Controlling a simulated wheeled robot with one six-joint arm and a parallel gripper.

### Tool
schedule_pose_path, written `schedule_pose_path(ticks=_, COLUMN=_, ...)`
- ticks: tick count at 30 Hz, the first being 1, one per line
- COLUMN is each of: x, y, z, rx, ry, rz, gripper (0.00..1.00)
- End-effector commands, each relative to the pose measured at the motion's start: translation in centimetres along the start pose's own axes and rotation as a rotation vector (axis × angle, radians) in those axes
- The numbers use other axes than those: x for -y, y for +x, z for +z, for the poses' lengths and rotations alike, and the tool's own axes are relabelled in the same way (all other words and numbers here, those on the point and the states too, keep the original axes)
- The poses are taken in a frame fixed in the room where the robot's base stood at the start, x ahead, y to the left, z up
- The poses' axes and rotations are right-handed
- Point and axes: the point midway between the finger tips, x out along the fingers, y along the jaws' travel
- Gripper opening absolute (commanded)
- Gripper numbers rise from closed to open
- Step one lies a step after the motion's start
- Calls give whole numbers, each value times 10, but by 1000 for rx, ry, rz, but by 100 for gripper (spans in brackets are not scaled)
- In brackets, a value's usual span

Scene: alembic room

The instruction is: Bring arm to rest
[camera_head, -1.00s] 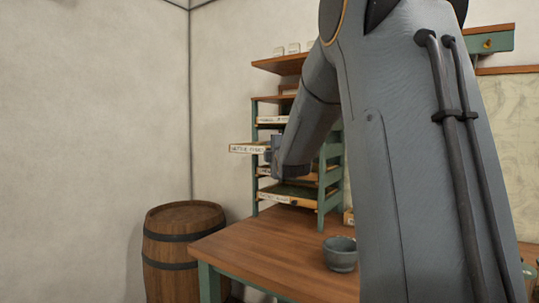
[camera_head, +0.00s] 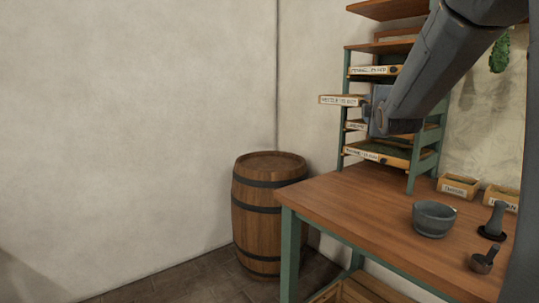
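My arm comes in from the top right, and my gripper (camera_head: 376,110) is at the front of the shelf rack (camera_head: 411,174). It is beside a tray labelled with a nettle name (camera_head: 342,100), which sticks out to the left beyond the other trays. The fingertips are small and partly hidden by my wrist, so I cannot tell whether they are open, or whether they touch the tray.
A wooden table (camera_head: 345,203) carries the rack, a grey bowl (camera_head: 434,218), a dark pestle-like object (camera_head: 495,220), a small dark cup (camera_head: 482,262) and labelled boxes (camera_head: 459,187). A barrel (camera_head: 268,213) stands left of the table. The floor at left is clear.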

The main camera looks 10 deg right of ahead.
Motion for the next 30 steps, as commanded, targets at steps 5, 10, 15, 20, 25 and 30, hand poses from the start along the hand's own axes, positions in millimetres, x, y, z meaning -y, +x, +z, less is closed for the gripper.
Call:
schedule_pose_path(ticks=5, x=60, y=-24, z=-28, rx=-3, ry=192, rz=-203, gripper=38)
schedule_pose_path(ticks=10, x=151, y=-85, z=-65, rx=77, ry=481, rz=-526, gripper=38)
schedule_pose_path(ticks=15, x=227, y=-171, z=-93, rx=250, ry=711, rz=-825, gripper=38)
schedule_pose_path(ticks=20, x=280, y=-267, z=-109, rx=495, ry=876, rz=-1066, gripper=38)
schedule_pose_path(ticks=25, x=309, y=-360, z=-112, rx=778, ry=965, rz=-1228, gripper=38)
schedule_pose_path(ticks=30, x=319, y=-412, z=-111, rx=957, ry=991, rz=-1291, gripper=38)
